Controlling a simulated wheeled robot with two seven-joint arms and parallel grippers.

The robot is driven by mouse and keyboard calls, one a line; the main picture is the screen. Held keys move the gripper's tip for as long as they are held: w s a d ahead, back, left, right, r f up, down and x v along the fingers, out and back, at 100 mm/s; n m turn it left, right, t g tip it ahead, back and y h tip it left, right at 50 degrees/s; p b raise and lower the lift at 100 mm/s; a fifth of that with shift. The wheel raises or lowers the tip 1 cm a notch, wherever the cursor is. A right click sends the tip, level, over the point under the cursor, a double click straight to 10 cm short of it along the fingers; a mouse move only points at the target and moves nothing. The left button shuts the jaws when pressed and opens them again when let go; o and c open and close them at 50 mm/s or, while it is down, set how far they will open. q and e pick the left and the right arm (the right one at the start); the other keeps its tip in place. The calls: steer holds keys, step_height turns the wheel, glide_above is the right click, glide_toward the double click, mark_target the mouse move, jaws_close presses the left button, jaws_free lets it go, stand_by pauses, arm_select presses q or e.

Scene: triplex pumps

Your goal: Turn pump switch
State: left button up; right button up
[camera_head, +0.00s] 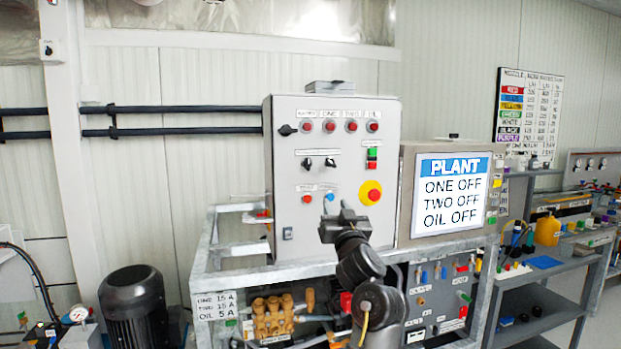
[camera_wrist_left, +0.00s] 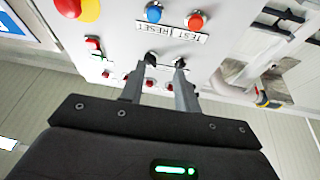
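The grey control cabinet (camera_head: 290,215) has two black rotary switches side by side on its front, the left one (camera_head: 307,163) and the right one (camera_head: 331,162). Another black switch (camera_head: 286,130) sits at its upper left. My left gripper (camera_head: 335,208) is in front of the cabinet, below the two switches. In the left wrist view, which is turned upside down, its two fingers (camera_wrist_left: 161,78) are parted, with nothing seen held. The tips overlap the area of the two knobs (camera_wrist_left: 151,57), (camera_wrist_left: 179,62); contact cannot be told. My right gripper is not in view.
Red lamps (camera_head: 330,126), red and blue buttons (camera_head: 307,199) and a red emergency stop on yellow (camera_head: 370,193) crowd the panel. A screen (camera_head: 451,194) reads ONE OFF, TWO OFF, OIL OFF. A metal frame (camera_head: 235,275) carries the cabinet. A black motor (camera_head: 134,300) stands left.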

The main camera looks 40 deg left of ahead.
mark_target(309, 164)
arm_select(q)
steer(key=s+a+r+n+g+y, duration=0.2)
steer(key=s+r+n, duration=0.1)
steer(key=s+r, duration=0.15)
steer(key=shift+m, duration=0.3)
steer(key=p+x, duration=0.1)
steer(key=x, duration=0.2)
steer(key=p+x, duration=0.1)
steer(key=x, duration=0.3)
steer(key=p+x, duration=0.1)
steer(key=x, duration=0.2)
steer(key=shift+w+d+r, duration=0.15)
steer(key=shift+w, duration=0.35)
steer(key=shift+w+a, duration=0.25)
steer(key=shift+a, duration=0.1)
jaws_close()
